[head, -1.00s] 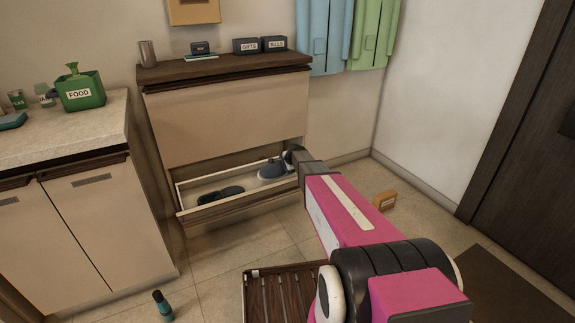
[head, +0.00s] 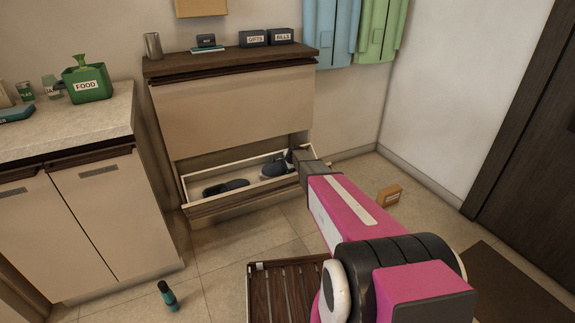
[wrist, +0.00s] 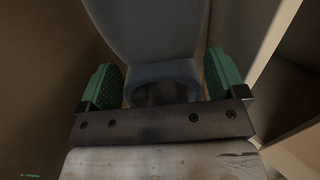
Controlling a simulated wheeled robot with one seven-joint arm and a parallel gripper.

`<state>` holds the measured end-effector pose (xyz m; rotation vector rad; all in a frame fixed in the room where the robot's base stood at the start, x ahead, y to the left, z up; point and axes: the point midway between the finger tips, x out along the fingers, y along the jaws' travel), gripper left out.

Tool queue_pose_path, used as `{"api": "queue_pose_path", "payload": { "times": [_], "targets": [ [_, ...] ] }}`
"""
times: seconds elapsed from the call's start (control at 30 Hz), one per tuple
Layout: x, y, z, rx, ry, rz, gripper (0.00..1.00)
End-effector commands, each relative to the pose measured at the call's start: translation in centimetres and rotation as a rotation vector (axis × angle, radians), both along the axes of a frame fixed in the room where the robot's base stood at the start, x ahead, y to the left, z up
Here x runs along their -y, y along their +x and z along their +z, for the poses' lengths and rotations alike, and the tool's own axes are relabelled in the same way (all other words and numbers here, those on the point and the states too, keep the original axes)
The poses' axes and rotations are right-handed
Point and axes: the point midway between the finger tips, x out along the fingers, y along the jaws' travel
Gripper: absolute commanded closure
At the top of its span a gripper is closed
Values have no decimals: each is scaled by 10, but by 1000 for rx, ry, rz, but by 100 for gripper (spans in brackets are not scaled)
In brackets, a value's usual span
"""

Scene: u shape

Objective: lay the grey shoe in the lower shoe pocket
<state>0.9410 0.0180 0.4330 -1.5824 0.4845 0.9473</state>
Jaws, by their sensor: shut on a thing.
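The grey shoe (head: 276,167) is at the right end of the open lower shoe pocket (head: 203,207) in the head view. It looks dark blue-grey, with a paler sole edge. My gripper (wrist: 162,85) is shut on it; in the wrist view its green finger pads press the shoe (wrist: 155,45) from both sides near its opening. In the head view my arm covers most of the gripper. The shoe is at or inside the pocket's rim; I cannot tell whether it touches the bottom. A dark pair of footwear (head: 226,187) lies in the pocket's left half.
The pocket's upper front (head: 235,115) is shut above. A counter cabinet (head: 95,215) stands at left. Floor before the pocket is clear.

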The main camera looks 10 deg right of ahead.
Motion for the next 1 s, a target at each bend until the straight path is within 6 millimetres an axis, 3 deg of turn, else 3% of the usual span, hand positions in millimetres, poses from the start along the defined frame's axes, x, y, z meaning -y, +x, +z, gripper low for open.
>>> {"api": "queue_pose_path", "payload": {
  "times": [0.47,1.0],
  "targets": [
    [0,2,-2,0,0,0,42],
    [-5,15,-20,0,0,0,42]
  ]
}}
